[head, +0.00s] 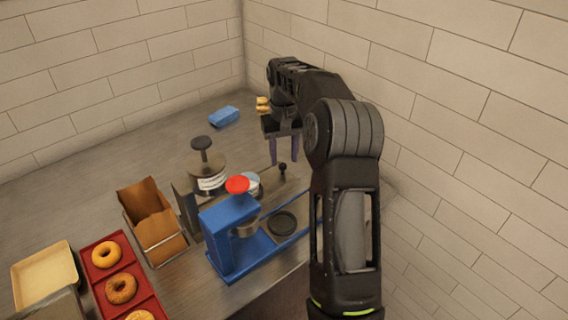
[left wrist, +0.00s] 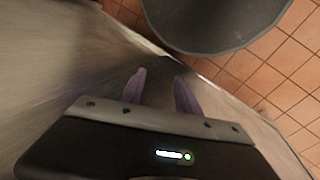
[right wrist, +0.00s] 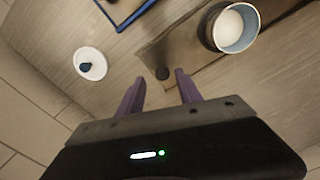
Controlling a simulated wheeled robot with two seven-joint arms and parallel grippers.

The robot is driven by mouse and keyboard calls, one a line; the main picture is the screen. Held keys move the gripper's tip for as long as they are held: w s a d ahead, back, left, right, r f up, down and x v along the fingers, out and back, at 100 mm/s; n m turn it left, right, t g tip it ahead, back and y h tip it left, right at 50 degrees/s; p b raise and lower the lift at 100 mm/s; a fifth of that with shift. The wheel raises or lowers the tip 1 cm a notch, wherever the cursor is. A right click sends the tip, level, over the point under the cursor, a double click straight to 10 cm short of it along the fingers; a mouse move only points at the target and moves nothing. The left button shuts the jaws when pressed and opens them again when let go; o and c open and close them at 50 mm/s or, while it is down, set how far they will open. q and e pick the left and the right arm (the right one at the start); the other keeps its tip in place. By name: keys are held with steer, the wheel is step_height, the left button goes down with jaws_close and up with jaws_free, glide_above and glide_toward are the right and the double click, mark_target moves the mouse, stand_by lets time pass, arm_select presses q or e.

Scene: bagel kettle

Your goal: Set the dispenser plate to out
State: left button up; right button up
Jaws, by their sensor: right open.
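The dispenser (head: 207,177) is a grey unit with a dark top knob and a white label, in the middle of the counter. My left gripper (left wrist: 158,76) is open and empty, outside the head view.
A blue press (head: 228,237) with a red knob stands in front of the dispenser. A grey bin (left wrist: 215,30) is near my left gripper.

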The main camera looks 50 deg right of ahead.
step_height(320, 180, up, 4)
steer(key=shift+r, duration=0.25)
stand_by(0.5)
